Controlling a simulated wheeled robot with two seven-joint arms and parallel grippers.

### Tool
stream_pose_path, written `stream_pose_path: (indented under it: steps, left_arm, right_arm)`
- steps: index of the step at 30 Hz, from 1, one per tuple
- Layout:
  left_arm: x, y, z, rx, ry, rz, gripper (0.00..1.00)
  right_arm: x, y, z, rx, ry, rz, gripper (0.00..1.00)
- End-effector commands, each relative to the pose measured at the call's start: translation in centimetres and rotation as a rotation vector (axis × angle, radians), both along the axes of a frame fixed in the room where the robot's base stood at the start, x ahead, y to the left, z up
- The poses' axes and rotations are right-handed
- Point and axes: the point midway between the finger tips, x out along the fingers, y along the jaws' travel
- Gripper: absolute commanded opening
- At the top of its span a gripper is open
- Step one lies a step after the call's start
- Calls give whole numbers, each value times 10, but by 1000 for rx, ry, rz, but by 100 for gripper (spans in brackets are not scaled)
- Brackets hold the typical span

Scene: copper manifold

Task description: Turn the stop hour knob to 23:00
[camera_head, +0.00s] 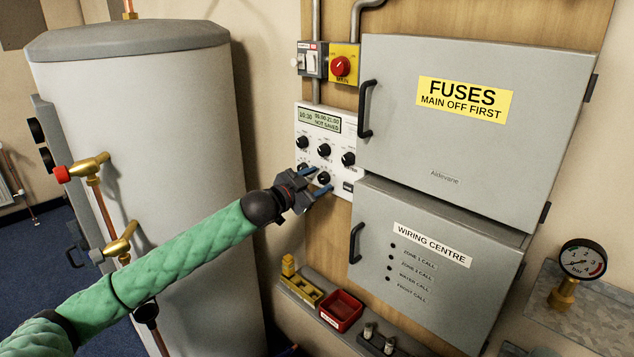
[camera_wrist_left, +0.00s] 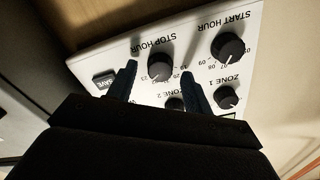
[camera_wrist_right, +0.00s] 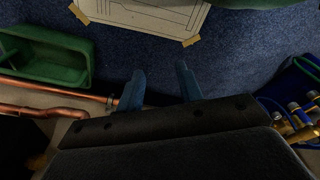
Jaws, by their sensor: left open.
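The white heating controller (camera_head: 325,125) hangs on the wooden board; its display (camera_head: 320,120) reads 10:30, 06:00-21:00, NOT SAVED. My right gripper (camera_wrist_right: 158,78) is open and empty, away from the panel.
The start hour knob (camera_wrist_left: 228,47), zone 1 knob (camera_wrist_left: 227,97), zone 2 knob (camera_wrist_left: 175,104) and save button (camera_wrist_left: 104,80) are close around. The fuse box (camera_head: 440,150) with its handle (camera_head: 366,108) stands out at the right. The tank (camera_head: 140,120) is at the left.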

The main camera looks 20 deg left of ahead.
Motion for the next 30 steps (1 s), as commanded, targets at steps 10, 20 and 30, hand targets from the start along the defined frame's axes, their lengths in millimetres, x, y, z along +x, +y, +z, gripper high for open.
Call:
stream_pose_path:
  steps: [10, 20, 30]
  left_arm:
    - [-39, 17, -5, 2, 2, 1, 51]
    - [-65, 28, -2, 1, 0, 1, 51]
    - [-67, 28, -1, 0, 1, 1, 51]
  right_arm:
    - [2, 21, 46, 23, 25, -10, 36]
    - [11, 28, 83, 32, 36, -12, 36]
    - [12, 28, 88, 33, 37, -13, 36]
